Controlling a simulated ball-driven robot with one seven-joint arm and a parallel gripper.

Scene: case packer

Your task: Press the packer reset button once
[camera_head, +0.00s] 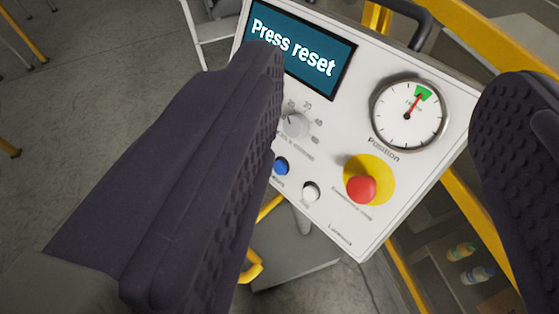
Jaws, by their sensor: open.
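A white control panel (348,86) fills the middle of the view, tilted in the picture. Its screen (304,72) reads "Press reset". A blue button (282,167) sits low on the panel, partly hidden behind my gripper's left finger, and its label is mostly covered. A white button (311,191) is to its lower right, with a label too small to read. My gripper (390,85) is open and empty, its fingers spread wide in front of the panel. I cannot tell whether the left finger touches it.
A red emergency stop (361,189) on a yellow disc stands right of the white button. A round gauge (408,113) and a rotary knob (297,125) are on the panel. Yellow frame bars (508,44) run behind at the right. Open floor (95,90) lies to the left.

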